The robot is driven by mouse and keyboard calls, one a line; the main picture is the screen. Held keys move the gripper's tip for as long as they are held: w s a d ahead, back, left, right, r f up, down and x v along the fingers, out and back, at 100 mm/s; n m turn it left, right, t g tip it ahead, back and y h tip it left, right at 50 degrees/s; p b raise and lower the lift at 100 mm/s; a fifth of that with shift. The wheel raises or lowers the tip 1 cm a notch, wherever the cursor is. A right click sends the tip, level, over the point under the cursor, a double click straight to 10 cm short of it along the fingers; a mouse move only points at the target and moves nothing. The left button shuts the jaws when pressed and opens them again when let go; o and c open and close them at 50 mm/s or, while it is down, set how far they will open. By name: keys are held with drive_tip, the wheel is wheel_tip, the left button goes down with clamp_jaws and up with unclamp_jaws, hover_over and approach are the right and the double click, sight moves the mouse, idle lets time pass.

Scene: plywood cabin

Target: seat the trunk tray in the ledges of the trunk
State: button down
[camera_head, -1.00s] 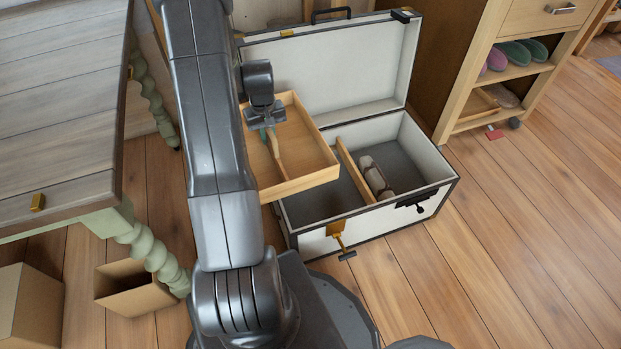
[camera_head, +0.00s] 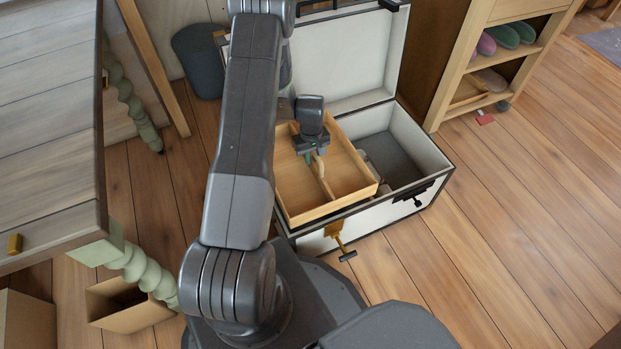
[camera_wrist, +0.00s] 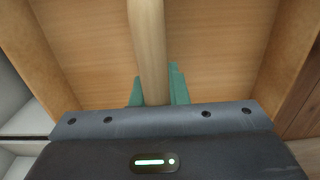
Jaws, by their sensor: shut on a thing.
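The trunk tray (camera_head: 335,204) is a shallow open wooden box with a bar across its middle. My gripper (camera_head: 316,160) is shut on that bar; in the wrist view its green fingers (camera_wrist: 156,90) flank the bar (camera_wrist: 149,45). The trunk (camera_head: 392,213) is white with dark edges, its lid (camera_head: 345,60) open at the back. The tray is over the trunk's left part, its front wall covering part of the rim. I cannot tell whether it touches the ledges, which are hidden. The trunk's right part (camera_head: 395,155) is uncovered.
A gold latch (camera_head: 338,236) and a dark latch (camera_head: 413,196) hang on the trunk's front. A table with a twisted leg (camera_head: 135,100) stands left, a wooden shelf (camera_head: 450,85) right. A cardboard box (camera_head: 125,305) is at lower left.

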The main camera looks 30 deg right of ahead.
sight(311, 175)
wheel_tip(311, 175, down, 11)
drive_tip(key=shift+r+b, duration=0.1)
drive_tip(key=shift+b, duration=1.1)
drive_tip(key=shift+f, duration=0.2)
drive_tip(key=c, duration=1.4)
unclamp_jaws()
drive_tip(key=shift+r, duration=0.1)
wheel_tip(311, 175, up, 12)
drive_tip(key=p, duration=0.3)
drive_tip(key=shift+r, duration=0.1)
